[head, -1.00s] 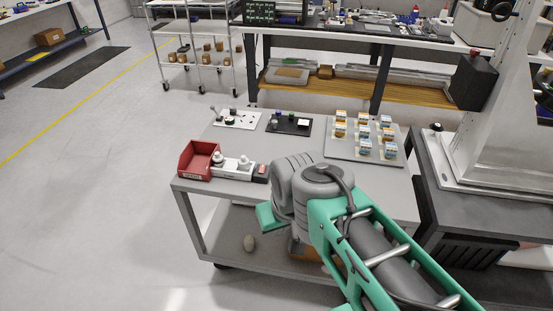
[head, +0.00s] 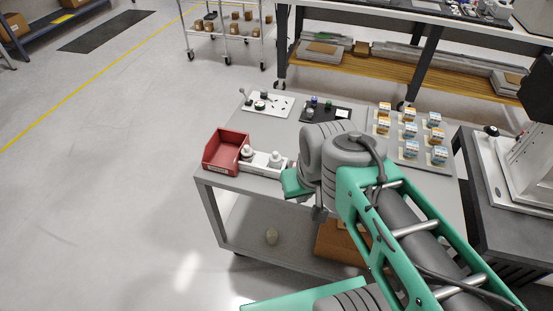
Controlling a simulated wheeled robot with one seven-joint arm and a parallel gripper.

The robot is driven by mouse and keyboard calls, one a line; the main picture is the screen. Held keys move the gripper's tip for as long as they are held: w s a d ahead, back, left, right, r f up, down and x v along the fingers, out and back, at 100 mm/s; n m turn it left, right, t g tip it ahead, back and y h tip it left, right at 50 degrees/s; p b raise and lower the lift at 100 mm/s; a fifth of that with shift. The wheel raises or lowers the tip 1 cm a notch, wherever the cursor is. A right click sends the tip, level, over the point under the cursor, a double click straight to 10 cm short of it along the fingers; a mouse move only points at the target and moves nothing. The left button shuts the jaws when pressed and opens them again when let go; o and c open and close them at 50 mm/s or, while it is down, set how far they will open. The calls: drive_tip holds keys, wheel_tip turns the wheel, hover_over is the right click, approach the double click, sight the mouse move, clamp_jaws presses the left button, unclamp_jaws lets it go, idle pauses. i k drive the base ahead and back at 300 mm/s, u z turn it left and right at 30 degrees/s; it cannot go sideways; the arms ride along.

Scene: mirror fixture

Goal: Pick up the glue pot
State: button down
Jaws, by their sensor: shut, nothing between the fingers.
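Two small white pots with pale tops, a left pot (head: 247,153) and a right pot (head: 275,158), stand at a white holder (head: 259,169) near the left front of the grey cart's top. Either could be the glue pot; no label is readable. My gripper (head: 319,213) shows only as a small dark grey end below my wrist, in front of the cart's front edge. It is shut and empty, apart from the pots and to their lower right. My wrist hides part of the cart top right of the holder.
A red bin (head: 213,160) stands left of the pots. Behind are a white plate (head: 280,108) and a black plate (head: 345,125) with small parts. Several small boxes stand on a grey tray (head: 398,153) at right.

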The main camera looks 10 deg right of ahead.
sight(248, 159)
drive_tip(key=k, duration=0.45)
drive_tip(key=u, duration=1.35)
drive_tip(key=i, duration=1.7)
drive_tip(key=z, duration=0.25)
